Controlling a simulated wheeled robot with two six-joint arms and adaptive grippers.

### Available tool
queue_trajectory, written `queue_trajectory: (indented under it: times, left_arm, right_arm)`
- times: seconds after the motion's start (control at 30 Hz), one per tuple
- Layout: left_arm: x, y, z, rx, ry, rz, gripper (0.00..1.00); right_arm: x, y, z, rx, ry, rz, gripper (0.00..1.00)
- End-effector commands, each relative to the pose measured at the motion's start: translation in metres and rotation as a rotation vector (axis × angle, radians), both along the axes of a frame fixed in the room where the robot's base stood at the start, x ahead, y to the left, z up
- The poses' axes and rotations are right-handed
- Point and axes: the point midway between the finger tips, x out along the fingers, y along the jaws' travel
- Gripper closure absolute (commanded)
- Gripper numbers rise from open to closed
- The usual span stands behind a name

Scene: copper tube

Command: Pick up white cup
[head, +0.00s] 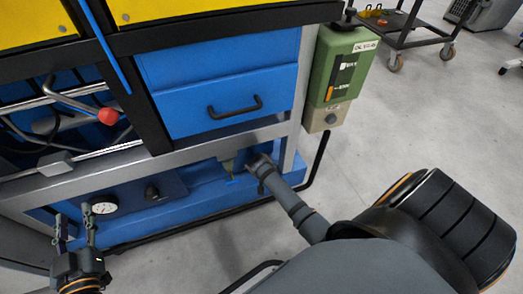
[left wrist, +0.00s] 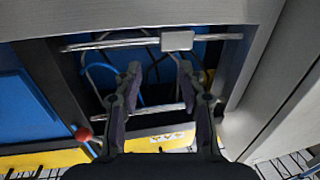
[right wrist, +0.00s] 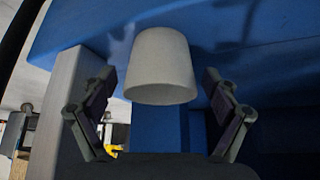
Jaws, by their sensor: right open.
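The white cup (right wrist: 160,62) shows in the right wrist view, in front of a blue surface, with its wider end toward the bottom of the picture. My right gripper (right wrist: 163,100) is open, with one finger on each side of the cup. Gaps show between both fingers and the cup. In the head view my right gripper (head: 245,168) is small and partly hidden by its own arm, low by the blue cabinet base; the cup is hard to make out there. My left gripper (head: 74,228) is open and empty at the lower left; its spread fingers also show in the left wrist view (left wrist: 158,82).
A blue drawer (head: 217,84) with a black handle is above my right gripper. A grey frame rail (head: 150,158) runs across the machine's front. A pressure gauge (head: 104,204) sits near my left gripper. A green box (head: 340,62) hangs at the corner.

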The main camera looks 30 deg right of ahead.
Motion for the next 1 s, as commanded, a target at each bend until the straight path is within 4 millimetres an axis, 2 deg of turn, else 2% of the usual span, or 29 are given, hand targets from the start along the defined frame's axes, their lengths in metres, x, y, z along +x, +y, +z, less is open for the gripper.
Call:
queue_trajectory:
  times: [0.1,0.33,0.77,1.0]
  left_arm:
    - [0.0011,0.0001,0.0094,0.001,-0.039,0.0,0.6]
    - [0.0012,0.0002,0.0111,0.001,-0.044,0.001,0.6]
    - [0.0011,0.0002,0.0102,0.001,-0.041,0.0,0.6]
    - [0.001,0.0002,0.0101,0.001,-0.04,0.0,0.6]
  right_arm:
    - [0.0009,-0.0006,-0.0018,0.0,0.0,0.0,0.12]
    - [0.0008,-0.0006,-0.0016,0.0,0.0,0.0,0.12]
    - [0.0008,-0.0004,-0.0016,0.001,0.001,0.0,0.69]
    - [0.0008,-0.0005,-0.0014,0.001,0.001,0.0,0.71]
